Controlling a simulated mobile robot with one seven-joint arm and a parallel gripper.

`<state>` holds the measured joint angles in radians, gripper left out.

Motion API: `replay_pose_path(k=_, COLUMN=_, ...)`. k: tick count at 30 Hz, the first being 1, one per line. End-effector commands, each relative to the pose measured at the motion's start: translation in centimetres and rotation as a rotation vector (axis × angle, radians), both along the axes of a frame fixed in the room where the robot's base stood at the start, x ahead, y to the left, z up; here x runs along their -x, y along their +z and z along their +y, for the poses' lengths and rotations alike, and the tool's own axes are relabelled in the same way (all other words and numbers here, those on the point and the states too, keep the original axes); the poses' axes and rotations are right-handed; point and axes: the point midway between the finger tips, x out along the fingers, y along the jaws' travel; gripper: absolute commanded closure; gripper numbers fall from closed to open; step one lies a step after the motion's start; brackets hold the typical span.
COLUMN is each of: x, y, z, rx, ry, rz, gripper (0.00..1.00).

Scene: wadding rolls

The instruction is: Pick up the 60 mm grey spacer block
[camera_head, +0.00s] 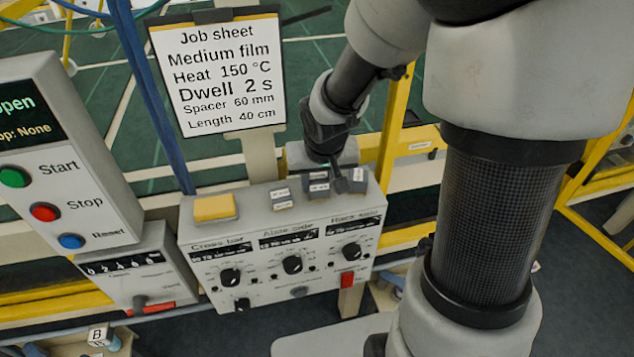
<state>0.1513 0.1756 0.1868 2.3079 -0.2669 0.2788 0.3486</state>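Several small grey blocks with white labels stand on top of the control box (290,225); the labels are too small to read, so I cannot tell which one is the 60 mm spacer. Darker grey blocks (318,189) sit in the middle right of the top, and another dark grey block (357,184) is at its right end. My gripper (338,178) points down among these darker blocks, its dark fingers between or in front of them. I cannot tell whether it touches a block or how far its fingers are apart.
A yellow block (214,207) lies on the box's left end. Knobs and a red switch (347,280) are on its front. The job sheet (217,72) reads "Spacer 60 mm". A panel with Start, Stop and Reset buttons (60,165) stands left. Yellow rails (395,130) run behind.

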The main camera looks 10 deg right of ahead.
Motion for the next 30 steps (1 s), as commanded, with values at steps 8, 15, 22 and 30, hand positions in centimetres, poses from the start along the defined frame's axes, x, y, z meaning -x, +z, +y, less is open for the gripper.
replay_pose_path(k=8, x=0.0, y=0.0, z=0.0, rx=0.0, ry=0.0, rz=-0.001, gripper=0.91)
replay_pose_path(k=15, x=-0.1, y=2.6, z=-0.1, rx=0.001, ry=-0.001, rz=-0.005, gripper=0.91)
replay_pose_path(k=22, x=-0.1, y=7.2, z=-0.1, rx=0.001, ry=0.0, rz=-0.005, gripper=0.91)
replay_pose_path(k=30, x=0.0, y=10.0, z=0.0, rx=0.0, ry=-0.001, rz=-0.001, gripper=0.91)
